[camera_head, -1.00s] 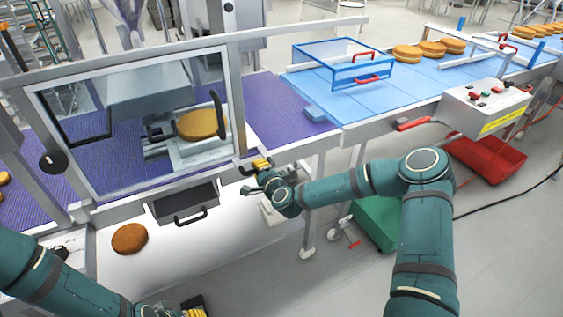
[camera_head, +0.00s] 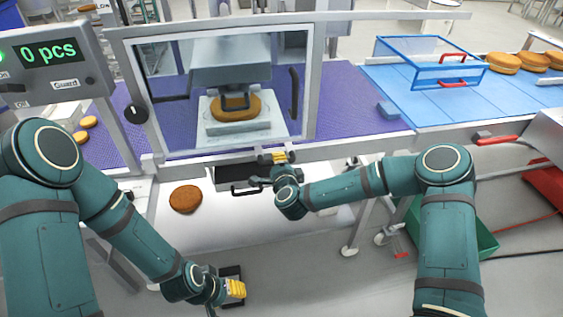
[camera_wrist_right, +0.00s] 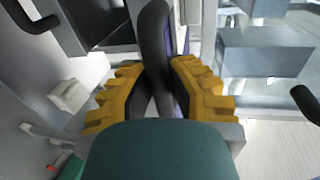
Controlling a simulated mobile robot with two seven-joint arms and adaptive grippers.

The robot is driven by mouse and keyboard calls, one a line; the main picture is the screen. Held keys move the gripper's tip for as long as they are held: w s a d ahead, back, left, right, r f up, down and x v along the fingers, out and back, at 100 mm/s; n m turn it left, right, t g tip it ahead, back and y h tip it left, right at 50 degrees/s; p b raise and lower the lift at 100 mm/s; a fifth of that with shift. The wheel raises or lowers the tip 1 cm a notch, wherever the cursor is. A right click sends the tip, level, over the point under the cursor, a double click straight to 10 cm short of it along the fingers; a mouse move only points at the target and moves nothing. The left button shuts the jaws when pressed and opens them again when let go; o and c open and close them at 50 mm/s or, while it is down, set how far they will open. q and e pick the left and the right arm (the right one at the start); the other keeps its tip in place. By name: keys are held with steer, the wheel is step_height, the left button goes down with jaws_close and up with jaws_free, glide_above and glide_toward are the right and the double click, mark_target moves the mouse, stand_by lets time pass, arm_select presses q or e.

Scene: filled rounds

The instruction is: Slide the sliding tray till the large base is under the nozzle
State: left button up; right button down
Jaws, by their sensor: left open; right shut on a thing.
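The large base (camera_head: 250,113), a round golden-brown cake, sits on the pale sliding tray (camera_head: 215,127) behind the clear door. The grey nozzle block (camera_head: 228,72) is just above it in the picture, roughly in line. A dark bracket below the block overlaps the base, and the nozzle tip cannot be made out. My right gripper (camera_head: 277,157) is at the machine's front rail, shut on a dark handle; the right wrist view shows this handle (camera_wrist_right: 155,45) between the yellow fingers. My left gripper (camera_head: 236,289) is open and empty, low at the front.
A darker round (camera_head: 185,199) lies on the white surface below the machine. A black-handled drawer (camera_head: 225,176) is left of my right gripper. The purple belt (camera_head: 350,108) leads to a blue conveyor with a blue guard (camera_head: 430,62). The counter display (camera_head: 50,53) reads 0 pcs.

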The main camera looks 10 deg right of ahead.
steer(key=c, duration=0.9)
jaws_free()
steer(key=shift+s, duration=0.1)
steer(key=v, duration=1.2)
steer(key=s+a+f+n+g+y, duration=0.35)
steer(key=s+f+n+g, duration=0.25)
steer(key=s+f+n, duration=0.4)
steer(key=s+d+f+n+g, duration=0.5)
steer(key=s+d+f+g, duration=0.1)
steer(key=s, duration=0.4)
steer(key=shift+s+f+g+h, duration=0.35)
steer(key=shift+f+g, duration=0.35)
steer(key=shift+g, duration=0.3)
